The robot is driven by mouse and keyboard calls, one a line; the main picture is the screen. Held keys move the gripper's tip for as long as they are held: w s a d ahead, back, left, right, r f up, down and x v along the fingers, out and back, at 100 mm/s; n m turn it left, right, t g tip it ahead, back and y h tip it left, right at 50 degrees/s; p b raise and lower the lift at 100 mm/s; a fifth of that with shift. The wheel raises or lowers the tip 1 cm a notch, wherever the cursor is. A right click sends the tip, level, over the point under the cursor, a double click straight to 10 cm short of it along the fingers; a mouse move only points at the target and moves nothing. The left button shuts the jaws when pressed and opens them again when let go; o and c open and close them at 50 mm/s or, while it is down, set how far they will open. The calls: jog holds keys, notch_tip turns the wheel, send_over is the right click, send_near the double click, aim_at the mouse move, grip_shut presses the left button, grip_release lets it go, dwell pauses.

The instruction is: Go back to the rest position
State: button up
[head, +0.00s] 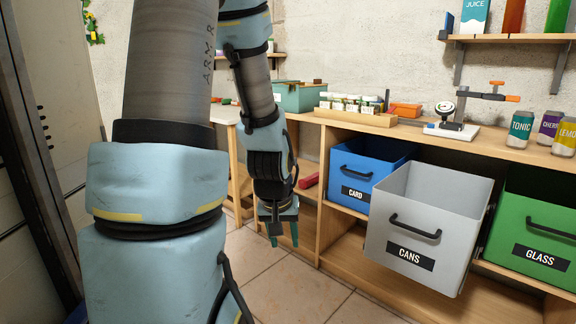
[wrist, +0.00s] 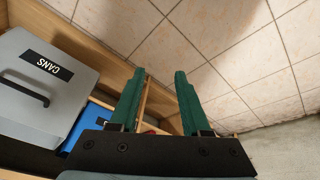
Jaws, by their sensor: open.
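My gripper (head: 283,231) hangs pointing down in the head view, in front of the wooden bench and left of the bins. In the wrist view its two green fingers (wrist: 160,98) are spread apart with nothing between them, over the tiled floor. My arm fills the left part of the head view and hides some of what is behind it.
A blue CARD bin (head: 362,172), a pulled-out grey CANS bin (head: 420,225) and a green GLASS bin (head: 541,225) sit under the bench top (head: 440,143). Several cans, including TONIC (head: 520,130), stand on top at right. Floor tiles (head: 300,275) below my gripper are clear.

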jog(key=s+a+r+g+y, duration=0.1)
jog(key=s+a+r+g, duration=0.1)
jog(key=s+a+r, duration=0.25)
notch_tip(320, 180, up, 18)
jog(key=s+a+p, duration=0.1)
jog(key=p, duration=1.7)
jog(key=shift+a, duration=0.15)
jog(key=shift+o, duration=0.4)
jog(key=shift+s, duration=0.1)
